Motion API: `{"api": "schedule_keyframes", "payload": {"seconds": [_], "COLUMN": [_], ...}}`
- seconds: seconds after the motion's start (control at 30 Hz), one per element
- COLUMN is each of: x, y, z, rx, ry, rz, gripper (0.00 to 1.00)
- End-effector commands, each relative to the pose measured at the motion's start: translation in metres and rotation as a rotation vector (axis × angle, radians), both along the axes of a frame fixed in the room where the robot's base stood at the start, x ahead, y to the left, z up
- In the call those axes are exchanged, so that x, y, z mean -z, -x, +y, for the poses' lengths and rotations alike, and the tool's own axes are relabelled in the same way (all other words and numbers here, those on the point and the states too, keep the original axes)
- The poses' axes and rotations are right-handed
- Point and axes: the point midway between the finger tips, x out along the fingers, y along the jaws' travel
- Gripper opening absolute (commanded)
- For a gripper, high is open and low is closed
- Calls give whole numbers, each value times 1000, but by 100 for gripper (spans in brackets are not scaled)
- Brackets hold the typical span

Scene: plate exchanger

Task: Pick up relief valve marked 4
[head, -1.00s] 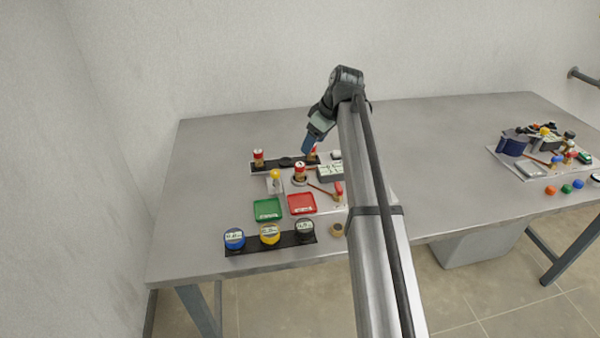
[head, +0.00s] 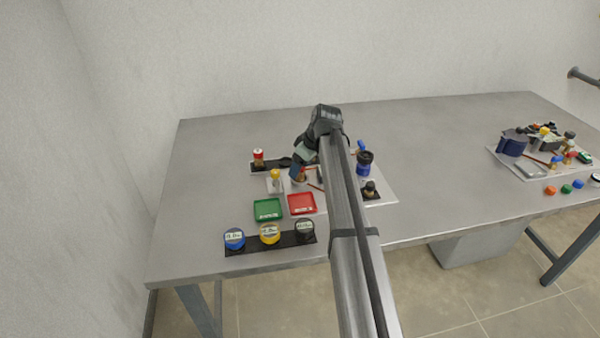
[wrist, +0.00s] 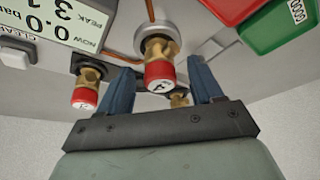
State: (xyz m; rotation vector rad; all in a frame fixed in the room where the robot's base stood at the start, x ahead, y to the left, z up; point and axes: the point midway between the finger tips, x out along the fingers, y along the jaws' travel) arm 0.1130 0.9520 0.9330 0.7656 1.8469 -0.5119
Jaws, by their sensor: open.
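A relief valve (wrist: 158,72) with a brass body and red cap stands in a round grey fitting in the wrist view. The mark on its cap looks like a 4, turned over. My gripper (wrist: 162,72) is open, with one blue finger on each side of this valve; I cannot tell whether they touch it. In the head view my gripper (head: 296,176) is low over the valve and largely hides it. A second red-capped valve (wrist: 84,90) stands outside the fingers, its mark unclear. Another red-capped valve (head: 258,156) stands on the black rack at the back left.
A grey display box (wrist: 50,25) stands close to the valves. A yellow-topped part (head: 275,176), green tray (head: 267,209) and red tray (head: 302,203) are nearby. Blue, yellow and black round pieces sit on a front strip (head: 287,243). Table is clear to the far left.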

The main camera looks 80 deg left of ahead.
Motion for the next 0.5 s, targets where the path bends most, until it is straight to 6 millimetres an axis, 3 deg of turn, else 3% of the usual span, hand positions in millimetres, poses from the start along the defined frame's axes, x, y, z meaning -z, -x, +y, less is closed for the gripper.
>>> {"api": "schedule_keyframes", "payload": {"seconds": [0.3,0.5], "x": [7,7], "y": [2,2], "z": [2,2], "rx": [-1,-1], "ry": [0,0], "rz": [0,0], "gripper": [65,45]}}
